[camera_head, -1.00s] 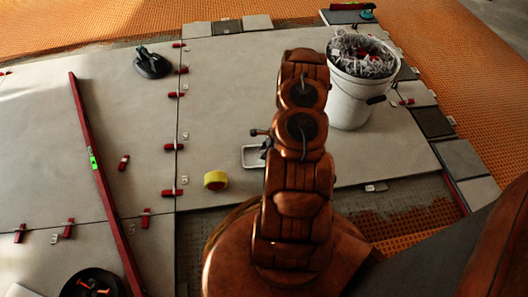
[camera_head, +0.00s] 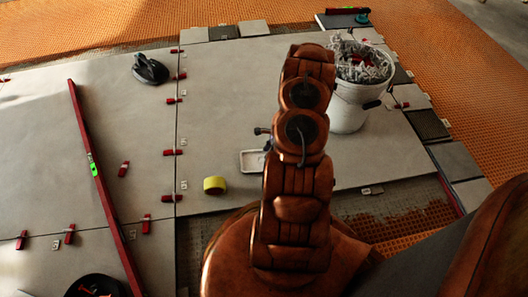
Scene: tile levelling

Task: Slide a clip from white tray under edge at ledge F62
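The small white tray (camera_head: 244,168) lies on the large grey tile (camera_head: 225,110), just left of my arm, which covers its right side. I cannot make out clips inside it. A small pale clip (camera_head: 372,190) sits at the tile's front edge, right of my arm. Another clip (camera_head: 184,185) sits near the joint on the left. No label marks ledge F62, so I cannot tell which edge it is.
A white bucket (camera_head: 347,112) full of grey pieces stands right of my arm. A long red level (camera_head: 102,185), a black suction cup (camera_head: 150,68) and several red wedges (camera_head: 168,197) lie on the left tiles.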

